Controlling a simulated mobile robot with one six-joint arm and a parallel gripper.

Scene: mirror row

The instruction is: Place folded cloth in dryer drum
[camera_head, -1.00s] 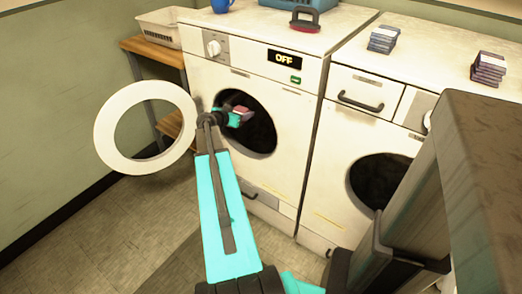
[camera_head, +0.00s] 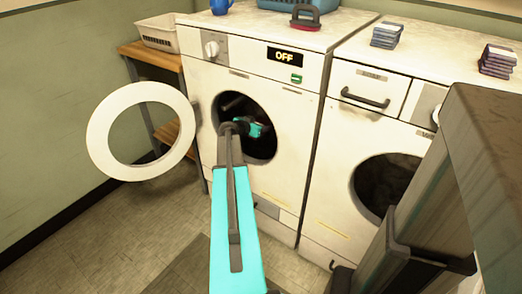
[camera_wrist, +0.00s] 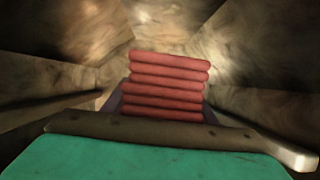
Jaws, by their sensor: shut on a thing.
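The folded cloth (camera_wrist: 168,88) is a stack of red-pink folds, seen in the wrist view between the jaws. My gripper (camera_head: 257,130) is shut on it and reaches through the round opening of the left machine, the dryer (camera_head: 285,105). The wrist view shows mottled brown drum walls (camera_wrist: 60,30) around the cloth. The cloth looks held clear of the drum's far wall; its underside is hidden. In the head view the cloth is not clearly visible, hidden by the gripper and the dark drum (camera_head: 264,152).
The round white door (camera_head: 97,130) stands open at the left. A second machine (camera_head: 335,165) with a dark round opening stands at the right. A display on the dryer reads OFF (camera_head: 285,57). A wooden shelf (camera_head: 153,55) with a white basket (camera_head: 158,33) is behind the door.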

